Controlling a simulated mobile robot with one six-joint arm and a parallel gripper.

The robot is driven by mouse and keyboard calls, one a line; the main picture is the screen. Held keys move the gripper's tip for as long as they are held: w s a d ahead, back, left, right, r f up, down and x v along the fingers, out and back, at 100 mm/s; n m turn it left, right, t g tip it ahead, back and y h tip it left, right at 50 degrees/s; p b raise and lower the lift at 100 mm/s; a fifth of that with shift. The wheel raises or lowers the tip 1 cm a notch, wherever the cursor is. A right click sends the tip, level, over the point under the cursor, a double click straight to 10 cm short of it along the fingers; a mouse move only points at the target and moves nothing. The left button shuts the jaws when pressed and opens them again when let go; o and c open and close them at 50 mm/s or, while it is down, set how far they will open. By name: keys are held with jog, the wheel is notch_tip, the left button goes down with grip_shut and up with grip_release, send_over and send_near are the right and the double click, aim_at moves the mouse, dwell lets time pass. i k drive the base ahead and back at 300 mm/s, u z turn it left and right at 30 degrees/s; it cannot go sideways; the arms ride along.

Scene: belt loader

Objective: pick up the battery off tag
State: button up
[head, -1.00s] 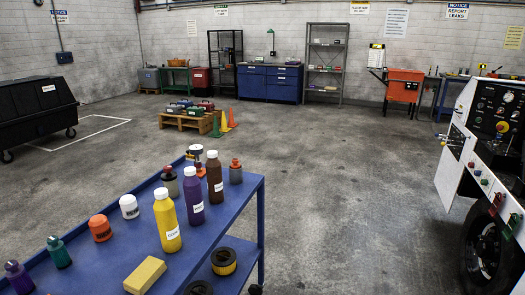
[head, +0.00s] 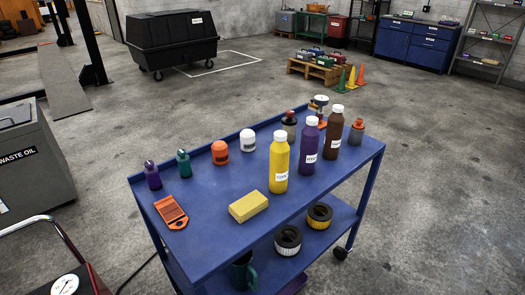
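An orange tag-like piece (head: 171,212) lies flat at the near left of the blue cart's top (head: 215,245). Its lettering is too small to read, so I cannot tell whether it is the battery off tag. A purple bottle (head: 152,176) and a teal bottle (head: 183,164) stand just behind it. A yellow block (head: 248,206) lies to its right, apart from it. My gripper is not in view.
Yellow (head: 279,165), purple (head: 308,148) and brown (head: 333,133) bottles stand along the cart's right part. An orange jar (head: 220,153) and white jar (head: 248,141) stand behind. A waste oil bin (head: 30,165) is at left. Floor right of the cart is clear.

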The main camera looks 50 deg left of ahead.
aim_at(172, 214)
jog(key=z, duration=0.85)
jog(key=k, duration=0.15)
jog(key=u, duration=3.05)
jog(key=k, duration=0.25)
jog(key=u, duration=1.75)
jog(key=i, duration=0.6)
jog(key=u, duration=0.1)
